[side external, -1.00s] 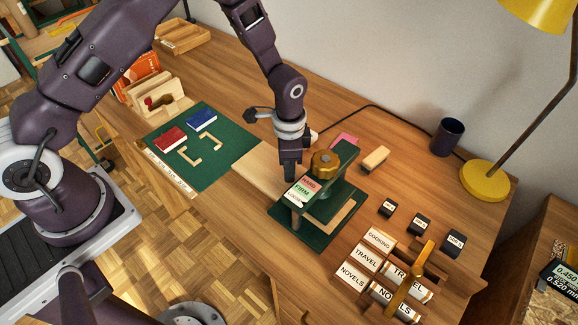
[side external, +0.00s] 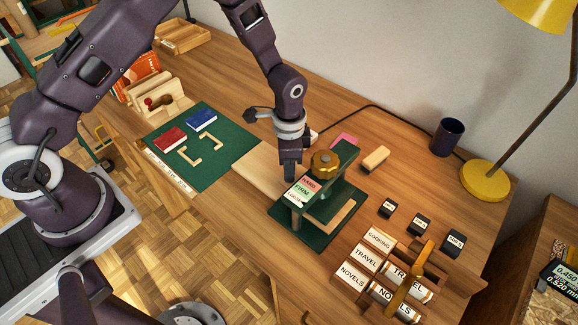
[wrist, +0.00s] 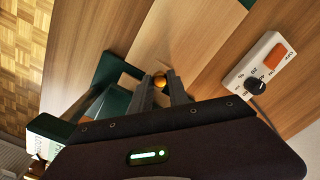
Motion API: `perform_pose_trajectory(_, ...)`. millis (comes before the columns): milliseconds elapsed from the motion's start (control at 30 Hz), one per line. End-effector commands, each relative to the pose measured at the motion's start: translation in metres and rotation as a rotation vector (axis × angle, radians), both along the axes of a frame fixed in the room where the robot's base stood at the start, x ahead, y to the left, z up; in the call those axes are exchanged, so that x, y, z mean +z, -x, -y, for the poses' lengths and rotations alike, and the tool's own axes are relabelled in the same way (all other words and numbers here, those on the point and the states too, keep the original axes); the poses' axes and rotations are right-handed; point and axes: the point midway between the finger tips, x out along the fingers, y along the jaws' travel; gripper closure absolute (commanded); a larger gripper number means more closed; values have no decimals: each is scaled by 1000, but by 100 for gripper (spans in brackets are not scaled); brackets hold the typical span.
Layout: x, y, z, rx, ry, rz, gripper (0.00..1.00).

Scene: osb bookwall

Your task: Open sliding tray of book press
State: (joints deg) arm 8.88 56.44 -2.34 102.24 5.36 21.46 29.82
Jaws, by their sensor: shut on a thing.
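The green book press (side external: 318,228) stands on the desk in the side view, with a brass handwheel (side external: 324,164) on top and a label reading HARD, FIRM and a third word. A light wooden board (side external: 257,168) lies at its left, and a pale strip shows in the wrist view (wrist: 185,40). I cannot tell which part is the sliding tray. My gripper (side external: 290,174) points down beside the press's left end. In the wrist view, my gripper (wrist: 161,88) is shut on a small brass knob (wrist: 160,80); its contact is partly hidden by the fingers.
A green mat (side external: 190,165) with red and blue books lies left. A white dial box (wrist: 258,65) lies right in the wrist view. Labelled book blocks (side external: 366,257), black blocks (side external: 420,223), a dark cup (side external: 447,137) and a yellow lamp (side external: 485,181) stand to the right.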

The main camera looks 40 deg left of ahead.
Motion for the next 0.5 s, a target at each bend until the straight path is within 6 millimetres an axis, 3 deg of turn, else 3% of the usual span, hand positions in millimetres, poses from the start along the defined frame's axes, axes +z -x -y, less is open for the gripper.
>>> perform_pose_trajectory(267, 1, -1, -2, 1, 1, 2, 100)
perform_pose_trajectory(367, 1, -2, -17, 3, 0, 1, 100)
perform_pose_trajectory(500, 1, -2, -58, 8, 0, 1, 100)
